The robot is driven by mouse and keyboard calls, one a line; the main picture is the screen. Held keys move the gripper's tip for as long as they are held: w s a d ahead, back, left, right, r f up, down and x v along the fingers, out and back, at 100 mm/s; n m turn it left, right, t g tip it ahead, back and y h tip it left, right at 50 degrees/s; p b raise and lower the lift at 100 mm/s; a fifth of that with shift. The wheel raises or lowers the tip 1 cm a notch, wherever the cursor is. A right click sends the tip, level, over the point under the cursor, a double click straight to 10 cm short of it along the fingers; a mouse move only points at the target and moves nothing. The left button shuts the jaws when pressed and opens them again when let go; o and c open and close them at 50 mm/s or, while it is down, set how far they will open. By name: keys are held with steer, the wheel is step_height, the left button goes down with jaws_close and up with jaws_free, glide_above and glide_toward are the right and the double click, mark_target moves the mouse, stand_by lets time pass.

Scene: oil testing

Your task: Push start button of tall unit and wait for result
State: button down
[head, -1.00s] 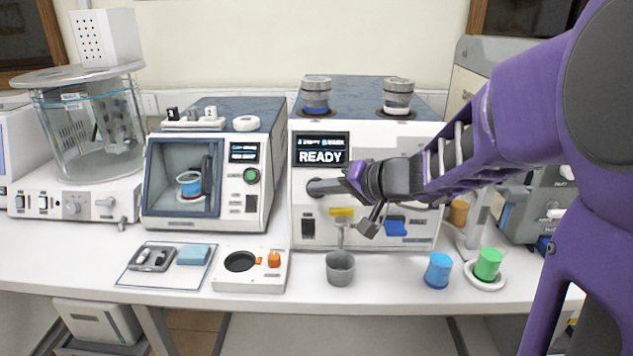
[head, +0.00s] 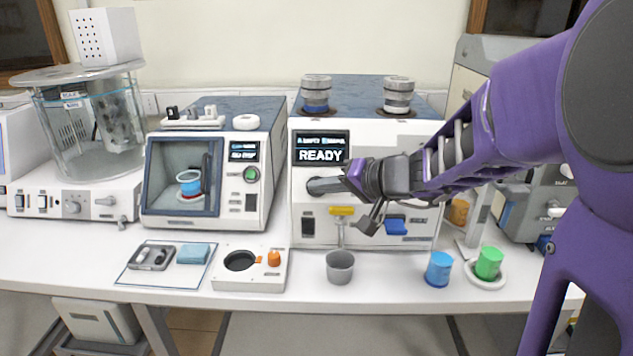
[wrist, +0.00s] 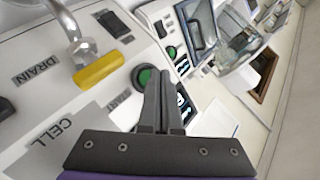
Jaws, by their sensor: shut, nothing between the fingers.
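The tall unit (head: 365,235) is a white machine with a dark top at the middle of the bench. Its screen (head: 321,149) reads "READY". In the wrist view its round green start button (wrist: 143,77) sits on the front panel above a partly hidden label. My gripper (head: 312,186) is shut and empty, its fingertips close in front of the panel at the button. In the wrist view the closed fingers (wrist: 160,72) overlap the button's right edge. I cannot tell whether they touch it. In the head view the fingers hide the green of the button.
A grey cup (head: 340,267) stands under the spout. Blue (head: 439,270) and green (head: 489,263) cups stand at the right. A smaller unit (head: 257,222) with its own green button is at the left.

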steer(key=shift+w+f+b, duration=0.2)
steer(key=shift+w+b, duration=0.05)
steer(key=shift+b, duration=0.1)
steer(key=shift+w+f+b, duration=0.15)
steer(key=shift+w+b, duration=0.25)
steer(key=shift+b, duration=0.05)
stand_by(0.6)
steer(key=shift+s, duration=0.1)
steer(key=shift+s+r+b, duration=0.3)
steer(key=shift+s+r, duration=0.05)
steer(key=shift+s, duration=0.3)
steer(key=shift+s, duration=0.1)
